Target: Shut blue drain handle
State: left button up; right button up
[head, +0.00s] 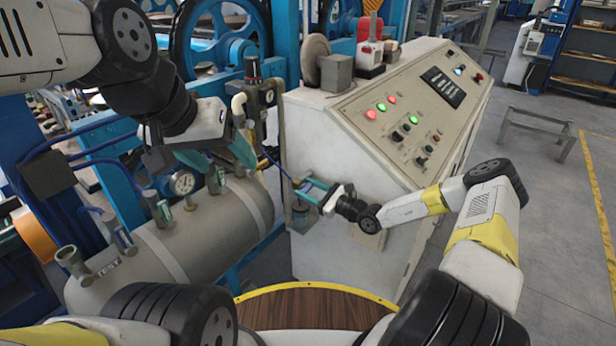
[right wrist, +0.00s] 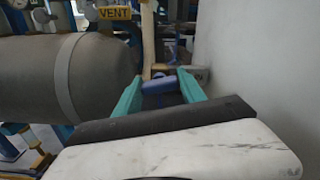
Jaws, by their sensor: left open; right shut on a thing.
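The blue drain handle (right wrist: 160,84) shows in the right wrist view, between the teal fingers of my right gripper (right wrist: 158,92). My right gripper is shut on it beside the white cabinet wall. In the head view my right gripper (head: 308,192) is at the lower left side of the cabinet, just right of the tank's end; its fingers hide most of the handle there. A small grey fitting (head: 300,216) shows just below the fingers. My left gripper (head: 218,158) is open and empty above the grey tank (head: 215,225), near its top fittings.
A white control cabinet (head: 335,140) with lit buttons stands right of the tank. A round wooden surface with a yellow rim (head: 290,287) lies in front. Open floor (head: 565,240) is at right.

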jog(key=shift+m, duration=1.3)
jog(key=o, duration=1.4)
jog(key=shift+c, duration=0.2)
jog(key=v, duration=0.8)
